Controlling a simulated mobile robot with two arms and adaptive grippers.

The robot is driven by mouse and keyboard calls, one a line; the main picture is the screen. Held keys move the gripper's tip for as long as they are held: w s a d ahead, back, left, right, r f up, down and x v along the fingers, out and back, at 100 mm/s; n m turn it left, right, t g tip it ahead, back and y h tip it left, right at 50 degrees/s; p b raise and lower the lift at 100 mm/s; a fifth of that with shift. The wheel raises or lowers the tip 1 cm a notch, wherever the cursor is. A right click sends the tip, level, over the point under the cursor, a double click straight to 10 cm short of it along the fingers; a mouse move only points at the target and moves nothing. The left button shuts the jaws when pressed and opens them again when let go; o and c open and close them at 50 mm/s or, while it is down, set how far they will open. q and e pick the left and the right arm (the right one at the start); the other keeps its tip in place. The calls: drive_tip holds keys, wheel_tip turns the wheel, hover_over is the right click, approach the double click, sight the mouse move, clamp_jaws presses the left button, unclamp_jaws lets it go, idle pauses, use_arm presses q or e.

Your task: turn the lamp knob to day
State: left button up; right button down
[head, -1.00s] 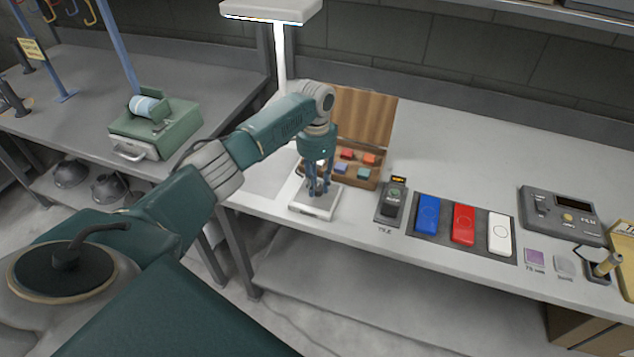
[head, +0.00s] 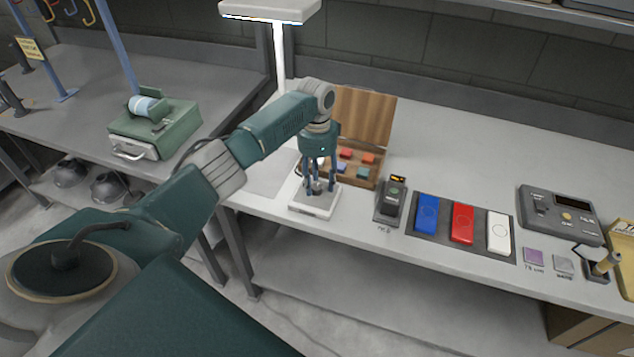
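The white hanging lamp (head: 270,11) is at the top left of centre on a pale post (head: 281,65). A small white box with a grey top (head: 312,207) sits at the front edge of the bench; I take it to be the knob's base. My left gripper (head: 319,188) points straight down over this box, fingers low around its top. The knob is largely hidden by the fingers, and its setting cannot be read. Whether the fingers grip it or stand apart from it is too small to tell. My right gripper is not in view.
An open wooden box (head: 362,130) with coloured blocks stands right behind the gripper. To the right are a small dark device (head: 391,205), a tray (head: 412,229) with blue, red and white cases, and a grey control panel (head: 560,214). A green machine (head: 170,128) stands on the left bench.

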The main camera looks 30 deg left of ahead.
sight(317, 184)
use_arm(q)
drive_tip(key=shift+s, duration=0.1)
wheel_tip(317, 184, up, 12)
drive_tip(key=shift+w+a, duration=0.2)
idle(0.3)
drive_tip(key=shift+f, duration=0.15)
idle(0.4)
